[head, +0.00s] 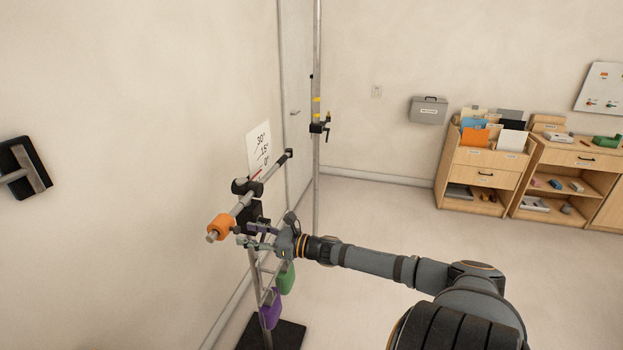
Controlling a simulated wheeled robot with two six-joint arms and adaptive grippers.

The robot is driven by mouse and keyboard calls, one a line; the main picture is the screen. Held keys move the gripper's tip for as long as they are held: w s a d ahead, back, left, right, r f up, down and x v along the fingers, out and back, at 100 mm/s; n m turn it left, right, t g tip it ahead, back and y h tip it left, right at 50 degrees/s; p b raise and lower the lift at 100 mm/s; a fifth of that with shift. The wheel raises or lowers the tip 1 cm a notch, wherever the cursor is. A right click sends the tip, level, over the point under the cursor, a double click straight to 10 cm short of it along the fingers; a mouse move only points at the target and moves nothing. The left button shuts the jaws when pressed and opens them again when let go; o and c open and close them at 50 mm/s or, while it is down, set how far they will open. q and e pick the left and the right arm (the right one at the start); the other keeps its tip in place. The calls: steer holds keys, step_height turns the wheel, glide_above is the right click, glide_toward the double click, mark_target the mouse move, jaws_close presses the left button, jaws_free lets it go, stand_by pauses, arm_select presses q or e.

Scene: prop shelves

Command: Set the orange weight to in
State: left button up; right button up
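The orange weight (221,227) is a thick ring around the grey rod (244,204), near its lower left end. The rod slopes up to the right to a black end piece and crosses a dark stand. My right gripper (244,235) is just right of the orange weight, beside the stand and below the rod. Its fingers look spread, with nothing seen between them; a small gap seems to separate them from the weight. My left gripper is out of view. A white card (258,145) behind the rod reads 30°, 15° and 0°.
A purple weight (270,309) and a green weight (286,279) hang low on the stand, above its black base (287,336). A tall pole (317,190) with a clamp stands behind. Wooden shelves (485,180) are at the far right. Floor between is clear.

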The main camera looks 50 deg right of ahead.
arm_select(q)
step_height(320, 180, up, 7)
steer(key=p, duration=0.5)
arm_select(e)
steer(key=d+v, duration=0.1)
steer(key=v, duration=0.7)
arm_select(q)
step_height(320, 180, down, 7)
steer(key=b, duration=0.7)
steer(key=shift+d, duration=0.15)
arm_select(e)
steer(key=s+d+f+m+h, duration=0.1)
steer(key=d+f+m+h, duration=0.1)
steer(key=f, duration=0.5)
steer(key=s+d+f+m+g+h, duration=0.1)
steer(key=d+f+m+h, duration=0.1)
steer(key=d+f+m, duration=0.2)
steer(key=s+d+f+m+g+h, duration=0.1)
steer(key=s+d+f+m+h, duration=0.1)
steer(key=f+m, duration=0.5)
steer(key=shift+d+f+h, duration=0.45)
steer(key=shift+f+h, duration=0.05)
steer(key=shift+f, duration=1.9)
